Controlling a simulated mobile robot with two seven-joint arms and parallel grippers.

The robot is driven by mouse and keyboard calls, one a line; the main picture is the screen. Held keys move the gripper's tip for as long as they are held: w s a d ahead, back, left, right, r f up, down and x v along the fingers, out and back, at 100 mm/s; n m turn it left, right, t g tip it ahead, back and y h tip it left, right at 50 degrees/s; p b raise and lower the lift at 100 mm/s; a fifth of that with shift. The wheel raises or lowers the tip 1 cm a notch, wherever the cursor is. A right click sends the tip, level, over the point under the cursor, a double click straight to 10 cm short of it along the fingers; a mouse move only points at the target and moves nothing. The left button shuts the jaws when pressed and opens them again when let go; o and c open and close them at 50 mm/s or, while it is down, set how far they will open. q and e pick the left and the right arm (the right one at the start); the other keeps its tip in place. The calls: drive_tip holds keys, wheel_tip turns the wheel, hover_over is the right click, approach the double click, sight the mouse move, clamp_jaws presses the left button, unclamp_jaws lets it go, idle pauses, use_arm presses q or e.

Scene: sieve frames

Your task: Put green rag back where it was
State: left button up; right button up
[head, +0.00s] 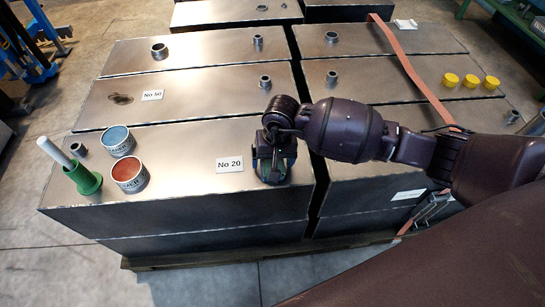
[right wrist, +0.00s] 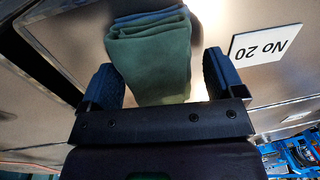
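The green rag (right wrist: 155,60) is folded and lies on the metal box top beside the "No 20" label (head: 230,164). In the right wrist view a folded blue cloth (right wrist: 148,17) shows at its far edge. My right gripper (head: 272,172) points down over the rag, just right of the label. In the right wrist view the right gripper's two fingers (right wrist: 160,82) stand apart on either side of the rag, with a gap at the right finger. The arm and gripper hide most of the rag in the head view. My left gripper is not in view.
On the same box stand a blue-topped can (head: 118,140), a red-topped can (head: 129,174) and a green holder (head: 84,179) with a pale rod. Yellow caps (head: 470,81) and an orange strap (head: 410,68) are on the right boxes. Short pipe stubs rise from several box tops.

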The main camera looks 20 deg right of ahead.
drive_tip(key=shift+r, duration=0.1)
drive_tip(key=shift+r, duration=0.25)
wheel_tip(320, 180, up, 12)
drive_tip(key=d+p, duration=0.1)
drive_tip(key=p, duration=0.1)
drive_tip(key=shift+s+d+f+p, duration=0.15)
drive_tip(key=shift+s+f+p, duration=0.05)
drive_tip(key=shift+f+p, duration=0.1)
